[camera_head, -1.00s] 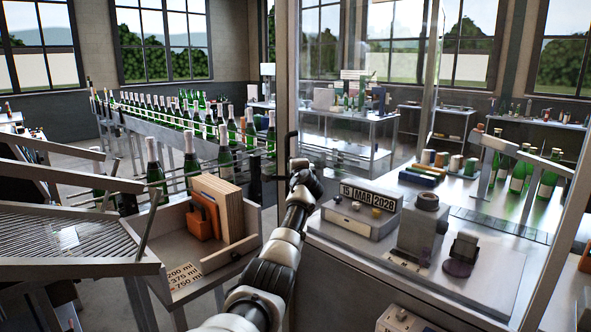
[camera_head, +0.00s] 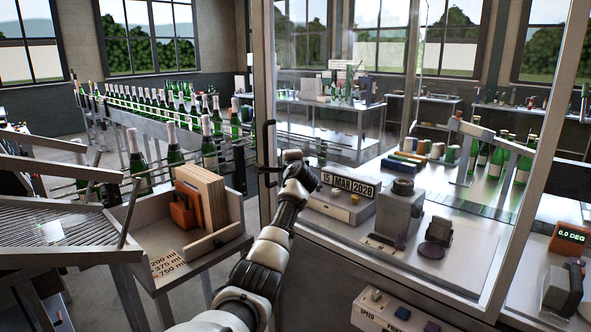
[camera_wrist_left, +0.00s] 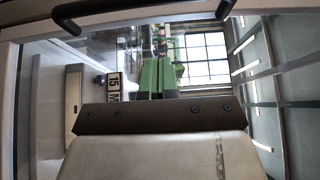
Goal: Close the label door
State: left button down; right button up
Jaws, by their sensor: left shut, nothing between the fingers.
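The label door appears as a tall clear pane with a pale metal frame (camera_head: 263,60) in the head view. A black bar handle (camera_head: 268,143) is on its left upright; a dark handle also shows at the top of the left wrist view (camera_wrist_left: 110,9). How far the door stands open I cannot tell. My right gripper is out of view.
Behind the pane are a date block (camera_head: 348,184) and a grey device (camera_head: 398,210) on the bench. A wooden tray (camera_head: 185,262) with upright boards stands left of my arm. A control box (camera_head: 392,312) and an angle display (camera_head: 571,235) are at right.

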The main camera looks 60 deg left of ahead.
pick_arm(q)
jog(key=b+v, duration=0.2)
jog(key=v, duration=0.5)
jog(key=shift+s+f, duration=0.2)
jog(key=shift+s, duration=0.2)
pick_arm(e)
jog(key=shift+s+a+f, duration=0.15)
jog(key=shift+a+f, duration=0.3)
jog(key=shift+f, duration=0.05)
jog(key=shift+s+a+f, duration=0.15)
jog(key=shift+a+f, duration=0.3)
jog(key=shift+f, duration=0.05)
pick_arm(q)
jog(key=shift+w, duration=0.1)
